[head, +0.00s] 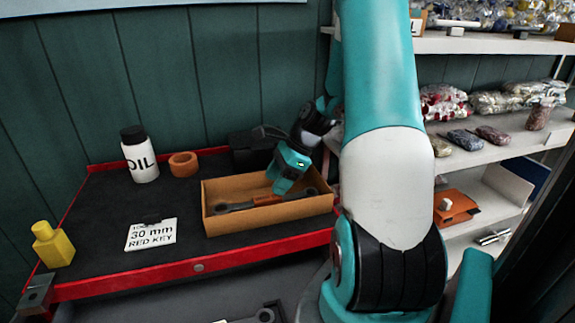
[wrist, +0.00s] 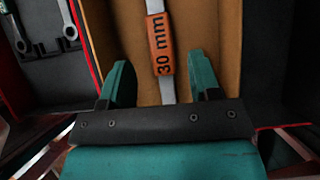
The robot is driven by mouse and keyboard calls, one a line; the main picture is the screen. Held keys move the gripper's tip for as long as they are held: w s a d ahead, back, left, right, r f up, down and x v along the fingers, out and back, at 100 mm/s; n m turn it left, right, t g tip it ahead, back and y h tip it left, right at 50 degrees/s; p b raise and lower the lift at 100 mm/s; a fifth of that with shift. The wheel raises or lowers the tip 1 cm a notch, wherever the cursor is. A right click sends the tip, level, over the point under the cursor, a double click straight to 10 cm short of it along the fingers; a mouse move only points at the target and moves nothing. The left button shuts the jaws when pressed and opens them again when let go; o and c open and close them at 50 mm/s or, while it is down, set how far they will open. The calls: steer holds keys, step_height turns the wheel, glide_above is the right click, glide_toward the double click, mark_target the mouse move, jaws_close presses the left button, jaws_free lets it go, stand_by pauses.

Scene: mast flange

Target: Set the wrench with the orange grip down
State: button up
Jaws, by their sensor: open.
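The wrench with the orange grip (head: 254,201) lies in an open cardboard box (head: 212,219) on the dark bench top. In the wrist view the wrench's orange grip (wrist: 162,57) reads "30 mm", and its metal shaft runs up and down between my fingers. My gripper (head: 289,172) is over the box. In the wrist view my gripper (wrist: 161,82) is open, with a teal finger apart from the wrench on each side. The wrench's far end lies outside the wrist view.
Other wrenches (wrist: 68,22) lie beyond the red edge. Shelves (head: 500,152) stand at right.

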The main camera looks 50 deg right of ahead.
steer(key=v, duration=0.7)
steer(key=w+a+r+n+g, duration=0.1)
steer(key=a+r+n, duration=0.2)
steer(key=a+n, duration=0.7)
steer(key=a+r+n+g, duration=0.25)
steer(key=a+n, duration=0.35)
steer(key=a, duration=0.7)
steer(key=s+a+r+n+h, duration=0.1)
steer(key=s+a+r+n, duration=0.1)
steer(key=s+a+n, duration=1)
steer(key=a+n, duration=0.2)
steer(key=n, duration=0.2)
steer(key=shift+s+r+n, duration=0.25)
steer(key=shift+s+n, duration=0.05)
steer(key=shift+a+g, duration=0.1)
steer(key=shift+g, duration=0.15)
